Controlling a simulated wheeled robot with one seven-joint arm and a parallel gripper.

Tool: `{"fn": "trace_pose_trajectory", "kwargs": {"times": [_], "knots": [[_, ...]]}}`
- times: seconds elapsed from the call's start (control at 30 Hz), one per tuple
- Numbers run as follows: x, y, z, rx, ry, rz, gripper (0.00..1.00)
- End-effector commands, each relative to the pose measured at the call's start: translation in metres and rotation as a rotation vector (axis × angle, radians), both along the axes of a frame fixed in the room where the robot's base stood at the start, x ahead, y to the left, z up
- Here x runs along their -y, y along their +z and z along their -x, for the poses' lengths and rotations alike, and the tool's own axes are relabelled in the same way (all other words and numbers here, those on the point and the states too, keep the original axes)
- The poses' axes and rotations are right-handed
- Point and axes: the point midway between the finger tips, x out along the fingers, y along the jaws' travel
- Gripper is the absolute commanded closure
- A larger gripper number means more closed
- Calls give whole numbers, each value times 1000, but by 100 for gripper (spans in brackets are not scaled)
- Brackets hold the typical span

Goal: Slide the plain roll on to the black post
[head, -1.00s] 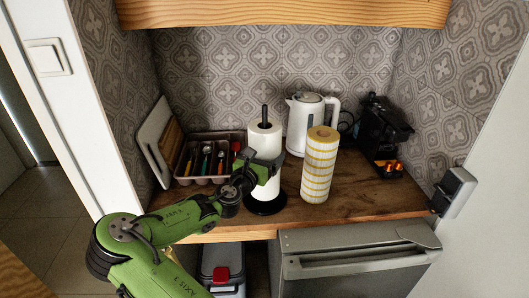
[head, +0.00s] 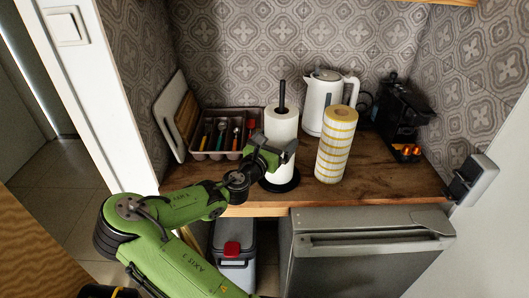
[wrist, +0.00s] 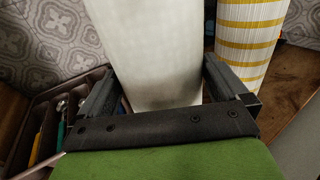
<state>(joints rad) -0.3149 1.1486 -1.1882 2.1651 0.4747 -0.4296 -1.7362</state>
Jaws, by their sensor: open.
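The plain white roll (head: 281,124) stands upright around the black post (head: 282,91), whose top sticks out above it. The post's round black base (head: 281,183) shows below on the wooden counter. The roll's lower part is partly hidden by my gripper (head: 277,151), so I cannot tell whether it touches the base. In the wrist view the roll (wrist: 150,55) fills the space between the open fingers of my gripper (wrist: 165,95), one on each side of it.
A yellow-striped roll (head: 335,146) stands close on the right. Behind are a white kettle (head: 322,100) and a black coffee machine (head: 400,115). A cutlery tray (head: 205,152) and cutting boards (head: 177,115) are on the left. The counter (head: 385,180) is clear at front right.

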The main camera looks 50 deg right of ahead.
Motion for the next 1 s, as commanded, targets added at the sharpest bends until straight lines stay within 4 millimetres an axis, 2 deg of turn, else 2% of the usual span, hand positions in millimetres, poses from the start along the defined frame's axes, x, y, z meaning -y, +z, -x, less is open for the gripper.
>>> {"fn": "trace_pose_trajectory", "kwargs": {"times": [0.03,0.2,0.3,0.43,0.6,1.0], "knots": [[-16,1,1,-1,4,-2,0],[-64,1,11,-3,7,-1,0],[-91,2,16,-3,6,1,0],[-116,2,22,-1,4,0,0],[-128,1,25,0,1,2,0],[-128,1,25,0,1,1,0]]}}
